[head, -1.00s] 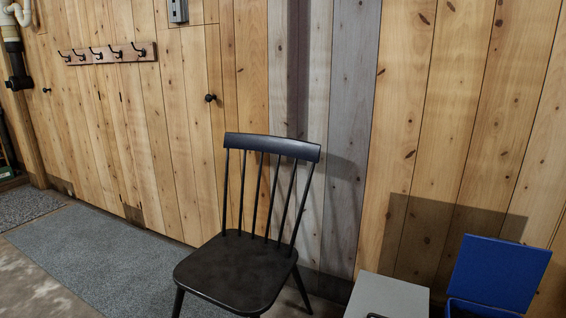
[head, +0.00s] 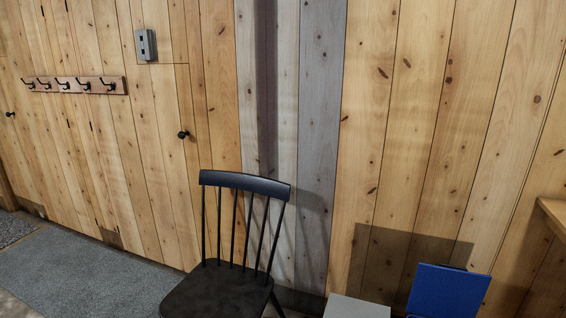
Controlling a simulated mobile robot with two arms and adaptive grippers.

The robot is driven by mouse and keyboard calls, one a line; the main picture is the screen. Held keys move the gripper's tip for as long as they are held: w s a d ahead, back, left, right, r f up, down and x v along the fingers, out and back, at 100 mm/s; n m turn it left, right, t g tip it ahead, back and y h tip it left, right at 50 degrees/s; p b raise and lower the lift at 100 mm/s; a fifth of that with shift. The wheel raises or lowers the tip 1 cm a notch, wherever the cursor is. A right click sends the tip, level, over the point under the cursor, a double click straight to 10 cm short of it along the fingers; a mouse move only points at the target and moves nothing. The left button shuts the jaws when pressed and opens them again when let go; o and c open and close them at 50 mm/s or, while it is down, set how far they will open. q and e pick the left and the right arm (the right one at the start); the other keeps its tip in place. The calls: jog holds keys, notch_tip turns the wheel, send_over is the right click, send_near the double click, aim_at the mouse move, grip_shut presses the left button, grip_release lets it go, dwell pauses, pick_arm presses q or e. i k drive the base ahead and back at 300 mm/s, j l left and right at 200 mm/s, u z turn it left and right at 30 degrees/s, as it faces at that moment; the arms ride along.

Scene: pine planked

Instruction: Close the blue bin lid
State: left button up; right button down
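The blue bin lid (head: 447,292) stands raised at the lower right of the head view, in front of the planked wall. Its flat blue face shows. The bin body below it is almost wholly cut off by the bottom edge of the picture. Neither of my grippers is in view.
A grey box top (head: 356,308) sits just left of the blue lid. A black spindle-back chair (head: 228,292) stands left of that. A wooden ledge (head: 554,215) juts in at the right edge. Grey carpet (head: 85,275) lies clear at the lower left.

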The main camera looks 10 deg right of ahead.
aim_at(437, 292)
jog(key=k+l+z, duration=0.1)
jog(key=z, duration=1.25)
jog(key=i+j+z, duration=0.15)
jog(key=i+j, duration=0.3)
jog(key=i, duration=0.15)
